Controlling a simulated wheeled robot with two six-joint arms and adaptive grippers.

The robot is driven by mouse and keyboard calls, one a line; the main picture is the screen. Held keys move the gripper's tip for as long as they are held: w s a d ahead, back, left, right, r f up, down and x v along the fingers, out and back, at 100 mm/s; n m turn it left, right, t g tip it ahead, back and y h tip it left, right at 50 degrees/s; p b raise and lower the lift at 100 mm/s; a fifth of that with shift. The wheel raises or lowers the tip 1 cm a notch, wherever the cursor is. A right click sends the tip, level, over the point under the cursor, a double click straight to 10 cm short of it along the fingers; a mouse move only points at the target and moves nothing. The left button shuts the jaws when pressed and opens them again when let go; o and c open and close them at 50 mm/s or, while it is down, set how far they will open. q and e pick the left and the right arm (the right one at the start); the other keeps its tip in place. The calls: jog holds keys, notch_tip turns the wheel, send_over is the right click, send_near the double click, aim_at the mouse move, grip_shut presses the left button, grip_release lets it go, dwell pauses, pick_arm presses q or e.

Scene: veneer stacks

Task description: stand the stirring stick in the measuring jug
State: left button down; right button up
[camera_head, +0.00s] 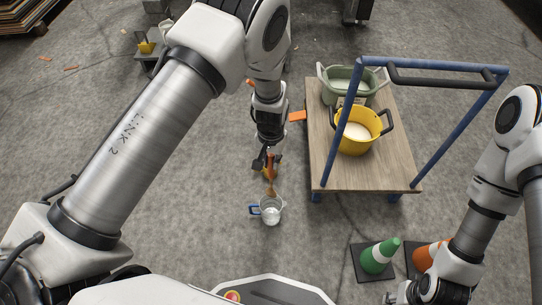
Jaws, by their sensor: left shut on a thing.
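The measuring jug (271,212) is clear with a blue handle on its left side. It stands on the grey floor, left of the trolley. My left gripper (268,167) is above the jug, a little to its far side, and is shut on the stirring stick (270,190). The stick is orange-brown and points down toward the jug's mouth. I cannot tell whether its lower end is inside the jug or just above it. My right gripper (408,293) is low at the bottom right, far from the jug, and its fingers are not clear.
A trolley (322,146) with a wooden deck and blue rails stands right of the jug. It carries a yellow bucket (351,145) and a green tub (341,76). Floor left of the jug is clear.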

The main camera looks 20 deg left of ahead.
aim_at(271, 189)
pick_arm(q)
notch_tip(271, 189, down, 14)
jog(key=b, duration=0.7)
jog(key=shift+f+b, duration=0.15)
jog(key=shift+b, duration=0.15)
jog(key=c, duration=0.7)
grip_release()
notch_tip(271, 189, up, 12)
jog(key=p, duration=1.1)
jog(key=shift+p, duration=0.35)
